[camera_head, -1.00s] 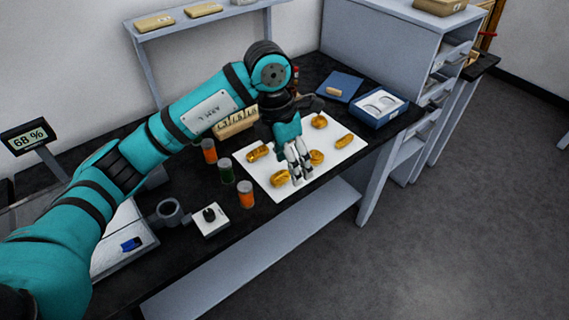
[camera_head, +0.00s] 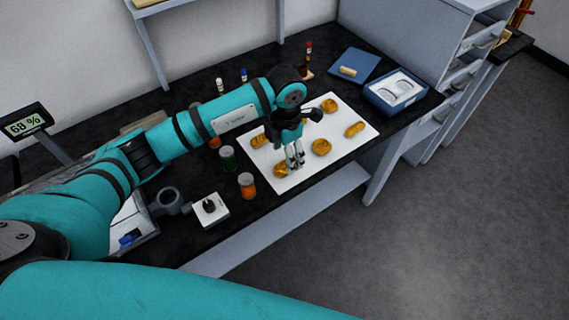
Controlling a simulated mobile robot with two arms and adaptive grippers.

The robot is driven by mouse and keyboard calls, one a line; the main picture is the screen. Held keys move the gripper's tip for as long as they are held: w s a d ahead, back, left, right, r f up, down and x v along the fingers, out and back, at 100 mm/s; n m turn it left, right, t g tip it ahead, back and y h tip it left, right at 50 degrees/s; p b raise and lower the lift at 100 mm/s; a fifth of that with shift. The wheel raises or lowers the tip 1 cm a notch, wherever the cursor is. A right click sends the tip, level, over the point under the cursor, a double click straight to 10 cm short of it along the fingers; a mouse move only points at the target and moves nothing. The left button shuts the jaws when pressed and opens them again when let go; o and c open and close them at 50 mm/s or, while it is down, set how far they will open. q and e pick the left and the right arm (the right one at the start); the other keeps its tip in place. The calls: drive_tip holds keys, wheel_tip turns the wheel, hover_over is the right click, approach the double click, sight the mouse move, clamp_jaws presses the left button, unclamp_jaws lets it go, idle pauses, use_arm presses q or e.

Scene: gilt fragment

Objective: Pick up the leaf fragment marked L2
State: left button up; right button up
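No mark is legible, so I cannot tell which is L2. My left gripper (camera_head: 295,163) points down over the sheet, between the front-left and middle fragments. Its fingertips look close together, with no fragment visible between them; its opening is unclear. My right gripper is out of view.
A white box with a black knob (camera_head: 209,209) is at the front left. An open blue case (camera_head: 395,92) and its lid (camera_head: 355,66) lie behind right. Small bottles stand at the back.

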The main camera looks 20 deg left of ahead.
sight(284, 165)
use_arm(q)
drive_tip(key=shift+s+f, duration=0.1)
drive_tip(key=shift+f, duration=0.1)
drive_tip(key=shift+a+f+p, duration=0.2)
drive_tip(key=shift+f+p, duration=0.8)
drive_tip(key=shift+f, duration=1.5)
drive_tip(key=c, duration=1)
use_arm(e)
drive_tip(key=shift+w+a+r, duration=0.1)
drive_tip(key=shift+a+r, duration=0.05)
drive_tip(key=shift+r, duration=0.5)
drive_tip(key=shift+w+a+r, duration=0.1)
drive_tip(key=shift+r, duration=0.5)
